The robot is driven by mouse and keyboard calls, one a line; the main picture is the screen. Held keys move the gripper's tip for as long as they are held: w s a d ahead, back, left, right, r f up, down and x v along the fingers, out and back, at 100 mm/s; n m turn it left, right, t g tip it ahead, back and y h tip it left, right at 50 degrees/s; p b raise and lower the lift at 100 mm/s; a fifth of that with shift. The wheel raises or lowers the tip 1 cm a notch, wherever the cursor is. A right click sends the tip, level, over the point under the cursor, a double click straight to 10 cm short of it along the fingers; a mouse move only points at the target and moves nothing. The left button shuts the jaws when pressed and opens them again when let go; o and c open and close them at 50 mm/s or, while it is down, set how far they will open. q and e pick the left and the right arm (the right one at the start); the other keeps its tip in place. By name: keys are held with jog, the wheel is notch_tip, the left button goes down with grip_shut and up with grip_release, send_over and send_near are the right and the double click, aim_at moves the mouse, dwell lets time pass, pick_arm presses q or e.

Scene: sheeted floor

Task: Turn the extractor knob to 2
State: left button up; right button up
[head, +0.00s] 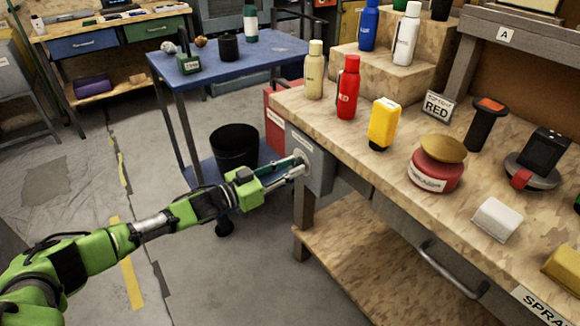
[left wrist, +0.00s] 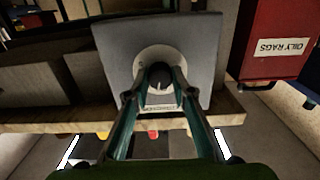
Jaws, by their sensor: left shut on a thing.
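The extractor control is a grey box (head: 322,172) fixed at the end of the wooden workbench. In the left wrist view the box (left wrist: 105,40) fills the upper middle and carries a round pale dial (left wrist: 150,59) with a dark knob (left wrist: 160,73) at its centre. My left gripper (head: 299,165) reaches the box from the left. In the left wrist view its two greenish fingers (left wrist: 160,92) close in on both sides of the knob and are shut on it. The fingers partly cover the dial, and its numbers cannot be read. My right gripper is not in view.
The workbench (head: 395,180) holds a red bottle (head: 348,88), a yellow container (head: 383,124) and a red jar (head: 434,174). A red oily rags bin (left wrist: 272,40) stands beside the box. A blue table (head: 270,50) and black bucket (head: 235,148) stand behind. Floor at left is open.

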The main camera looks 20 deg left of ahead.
pick_arm(q)
jog(key=m, duration=0.3)
jog(key=shift+m+p, duration=0.3)
jog(key=shift+m, duration=0.1)
jog(key=m, duration=0.2)
jog(key=shift+m, duration=3.8)
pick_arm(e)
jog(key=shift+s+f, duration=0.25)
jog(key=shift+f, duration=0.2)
